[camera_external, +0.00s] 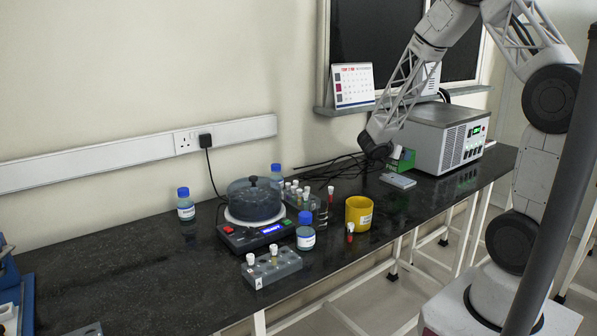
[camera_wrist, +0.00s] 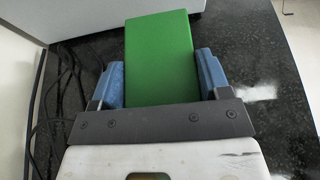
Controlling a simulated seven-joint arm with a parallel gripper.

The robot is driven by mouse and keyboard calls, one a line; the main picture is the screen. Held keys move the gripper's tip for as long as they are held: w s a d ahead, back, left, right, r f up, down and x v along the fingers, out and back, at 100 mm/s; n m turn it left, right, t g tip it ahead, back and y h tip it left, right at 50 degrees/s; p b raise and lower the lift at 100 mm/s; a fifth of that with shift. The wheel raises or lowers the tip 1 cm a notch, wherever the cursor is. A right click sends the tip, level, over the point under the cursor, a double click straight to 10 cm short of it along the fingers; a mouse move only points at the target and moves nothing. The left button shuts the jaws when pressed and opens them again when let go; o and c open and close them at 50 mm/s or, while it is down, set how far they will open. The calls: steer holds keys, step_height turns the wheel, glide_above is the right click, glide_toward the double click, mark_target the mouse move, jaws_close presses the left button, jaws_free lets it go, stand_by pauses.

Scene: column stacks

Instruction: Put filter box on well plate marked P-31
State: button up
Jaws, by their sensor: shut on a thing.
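The green filter box (camera_external: 404,158) is held up in the air above the right part of the black bench. It fills the middle of the wrist view (camera_wrist: 160,50) between two blue fingers. My gripper (camera_external: 391,158) is shut on it; the fingers also show in the wrist view (camera_wrist: 160,76). A flat pale well plate (camera_external: 398,180) lies on the bench below the box, with a gap between them. Its P-31 mark is too small to read. The plate cannot be made out in the wrist view, where the box and gripper block the middle.
A grey instrument (camera_external: 440,137) stands right behind the plate. Black cables (camera_external: 335,165) lie to the left. Bench right of the plate is clear.

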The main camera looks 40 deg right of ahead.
mark_target(397, 161)
steer(key=shift+w, duration=0.15)
steer(key=shift+f, duration=1.75)
steer(key=shift+f, duration=0.1)
steer(key=o, duration=1)
steer(key=shift+c, duration=0.2)
steer(key=v, duration=1.2)
